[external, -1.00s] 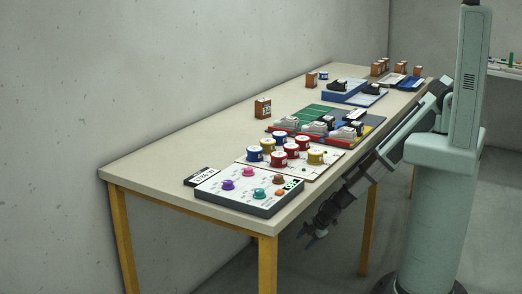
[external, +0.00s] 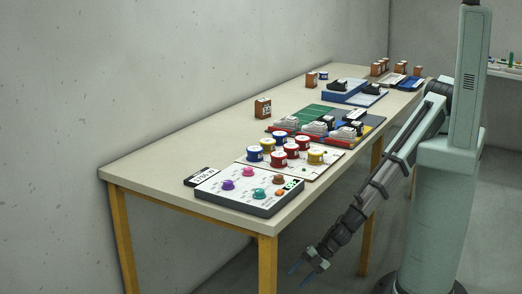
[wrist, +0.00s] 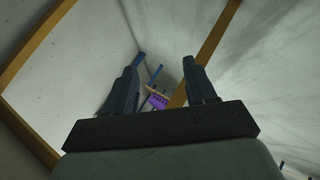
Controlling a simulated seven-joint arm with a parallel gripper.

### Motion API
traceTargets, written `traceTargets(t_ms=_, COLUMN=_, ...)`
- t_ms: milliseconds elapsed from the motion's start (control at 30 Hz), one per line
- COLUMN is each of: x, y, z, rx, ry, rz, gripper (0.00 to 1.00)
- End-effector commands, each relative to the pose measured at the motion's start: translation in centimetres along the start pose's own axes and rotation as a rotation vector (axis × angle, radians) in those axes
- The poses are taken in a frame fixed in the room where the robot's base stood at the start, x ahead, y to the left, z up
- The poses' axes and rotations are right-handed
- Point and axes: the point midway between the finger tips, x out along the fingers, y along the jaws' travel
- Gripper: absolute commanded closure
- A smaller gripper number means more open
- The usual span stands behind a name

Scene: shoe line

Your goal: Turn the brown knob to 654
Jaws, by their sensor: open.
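The brown knob (external: 278,180) sits at the right side of a white panel (external: 233,199) on the near end of the table. The same panel carries purple, pink, teal and orange knobs. Digits around the brown knob are too small to read. My gripper (external: 299,276) hangs below the tabletop, off the table's right edge, well apart from the panel. It is open and empty. In the wrist view my gripper's two fingers (wrist: 165,72) stand wide apart, with no knob between them. The brown knob does not show in the wrist view.
Several red, blue and yellow round containers (external: 291,150) stand on a board behind the panel. The table edge (external: 270,232) and a yellow leg (external: 268,265) lie left of my gripper. The space around the gripper is open.

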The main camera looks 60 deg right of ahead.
Motion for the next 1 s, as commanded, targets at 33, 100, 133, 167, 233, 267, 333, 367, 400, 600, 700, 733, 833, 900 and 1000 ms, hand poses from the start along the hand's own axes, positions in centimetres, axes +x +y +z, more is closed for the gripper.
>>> traceTargets(t_ms=33, x=-0.1, y=-1.0, z=-2.7, rx=-0.022, ry=0.038, rz=-0.007, gripper=0.44)
traceTargets(t_ms=100, x=-0.6, y=-2.2, z=-5.9, rx=-0.048, ry=0.083, rz=-0.015, gripper=0.44)
traceTargets(t_ms=133, x=-0.8, y=-2.8, z=-7.3, rx=-0.058, ry=0.103, rz=-0.018, gripper=0.44)
traceTargets(t_ms=167, x=-1.0, y=-3.4, z=-8.6, rx=-0.07, ry=0.123, rz=-0.022, gripper=0.44)
traceTargets(t_ms=233, x=-1.7, y=-4.9, z=-11.8, rx=-0.094, ry=0.17, rz=-0.033, gripper=0.44)
traceTargets(t_ms=267, x=-2.1, y=-5.5, z=-13.1, rx=-0.105, ry=0.19, rz=-0.037, gripper=0.44)
traceTargets(t_ms=333, x=-3.0, y=-7.1, z=-16.2, rx=-0.129, ry=0.236, rz=-0.048, gripper=0.44)
traceTargets(t_ms=367, x=-3.4, y=-7.8, z=-17.5, rx=-0.139, ry=0.255, rz=-0.052, gripper=0.44)
traceTargets(t_ms=400, x=-4.0, y=-8.6, z=-19.3, rx=-0.152, ry=0.281, rz=-0.057, gripper=0.44)
traceTargets(t_ms=600, x=-7.5, y=-11.7, z=-28.7, rx=-0.205, ry=0.4, rz=-0.062, gripper=0.44)
traceTargets(t_ms=700, x=-8.9, y=-11.1, z=-33.0, rx=-0.214, ry=0.432, rz=-0.036, gripper=0.44)
traceTargets(t_ms=733, x=-9.2, y=-10.7, z=-34.0, rx=-0.213, ry=0.435, rz=-0.025, gripper=0.44)
traceTargets(t_ms=833, x=-10.2, y=-8.6, z=-37.3, rx=-0.207, ry=0.441, rz=0.014, gripper=0.44)
traceTargets(t_ms=900, x=-10.8, y=-6.7, z=-39.5, rx=-0.2, ry=0.437, rz=0.044, gripper=0.44)
traceTargets(t_ms=1000, x=-11.6, y=-3.5, z=-42.2, rx=-0.186, ry=0.422, rz=0.086, gripper=0.44)
